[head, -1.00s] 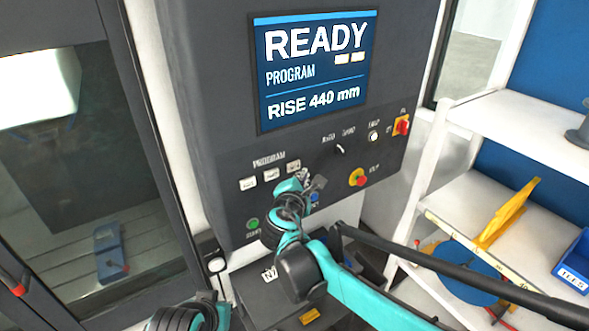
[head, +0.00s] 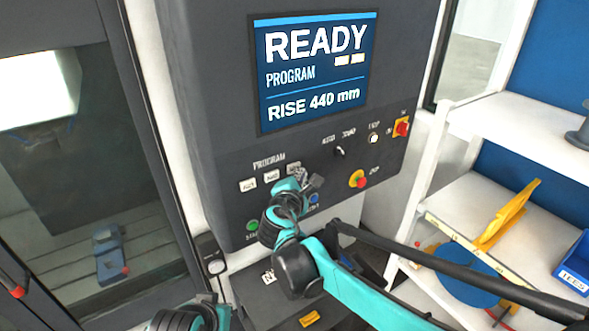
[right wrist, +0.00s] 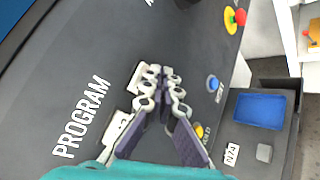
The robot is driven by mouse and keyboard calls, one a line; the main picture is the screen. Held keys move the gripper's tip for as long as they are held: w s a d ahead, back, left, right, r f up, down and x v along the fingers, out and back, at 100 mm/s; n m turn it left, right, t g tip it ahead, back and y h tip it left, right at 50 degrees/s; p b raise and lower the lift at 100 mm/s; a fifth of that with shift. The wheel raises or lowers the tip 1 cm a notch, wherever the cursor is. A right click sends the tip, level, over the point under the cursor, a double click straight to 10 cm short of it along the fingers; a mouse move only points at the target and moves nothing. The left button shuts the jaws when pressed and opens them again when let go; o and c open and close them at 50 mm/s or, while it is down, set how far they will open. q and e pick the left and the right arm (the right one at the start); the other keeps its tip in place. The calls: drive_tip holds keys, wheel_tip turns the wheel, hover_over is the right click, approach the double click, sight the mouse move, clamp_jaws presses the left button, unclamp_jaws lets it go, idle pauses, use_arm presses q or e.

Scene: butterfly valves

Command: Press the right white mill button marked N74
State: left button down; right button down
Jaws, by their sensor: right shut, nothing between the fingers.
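The right white button (head: 294,168) of the PROGRAM row is the last of three on the dark control panel. My right gripper (head: 310,179) partly covers it in the head view, and its marking is not readable. In the right wrist view my shut, empty right gripper (right wrist: 162,72) has its fingertips close beside the right white button (right wrist: 138,78), over the panel. I cannot tell whether they touch it. The middle white button (head: 271,176) and the left white button (head: 248,184) are clear of the gripper.
A blue button (right wrist: 212,82), a red-and-yellow stop knob (head: 358,180) and a green button (head: 252,226) are near my right arm. The screen (head: 313,70) reads READY, RISE 440 mm. Below is a ledge with a blue tray (right wrist: 258,108) and an N74 tag (right wrist: 231,154). Shelves stand right.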

idle(0.7)
drive_tip(key=shift+w+a, duration=0.3)
drive_tip(key=shift+w, duration=0.05)
drive_tip(key=shift+w+a, duration=0.25)
drive_tip(key=shift+w, duration=0.1)
idle(0.7)
drive_tip(key=shift+s+d, duration=0.55)
drive_tip(key=shift+s, duration=0.2)
drive_tip(key=s+d, duration=0.1)
drive_tip(key=s, duration=0.1)
drive_tip(key=s+d, duration=0.2)
idle(0.6)
